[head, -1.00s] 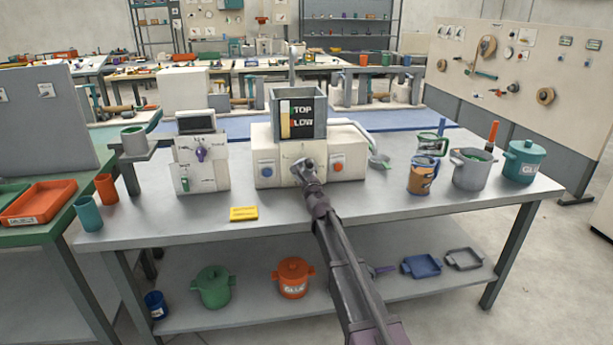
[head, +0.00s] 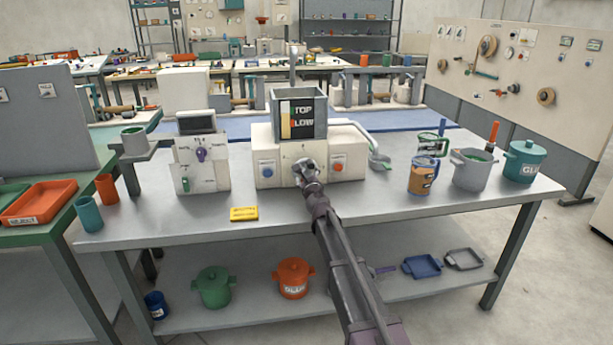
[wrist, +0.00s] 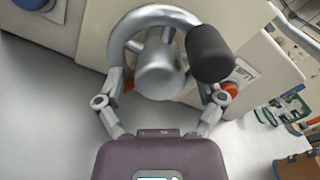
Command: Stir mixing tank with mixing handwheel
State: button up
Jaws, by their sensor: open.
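The mixing tank (head: 314,131) is a grey open box with a level strip and a black TOP / LOW panel, on a cream machine housing on the table. The silver handwheel (wrist: 160,68) on the housing front has spokes, a round hub and a black handle knob (wrist: 209,53) at its upper right. My gripper (wrist: 179,86) is open, with orange fingertip pads on either side of the wheel's lower part; I cannot tell whether they touch it. In the head view my gripper (head: 307,174) is at the housing front and mostly hides the wheel.
A blue button (head: 266,171) and a red button (head: 337,167) flank the wheel. A control box (head: 202,165) stands left, a yellow block (head: 244,213) in front. A jug (head: 422,175), grey pot (head: 473,170) and teal pot (head: 524,160) stand right. The table front is mostly clear.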

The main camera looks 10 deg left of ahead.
jog(key=shift+s, duration=0.15)
jog(key=v, duration=1.2)
dwell(1.1)
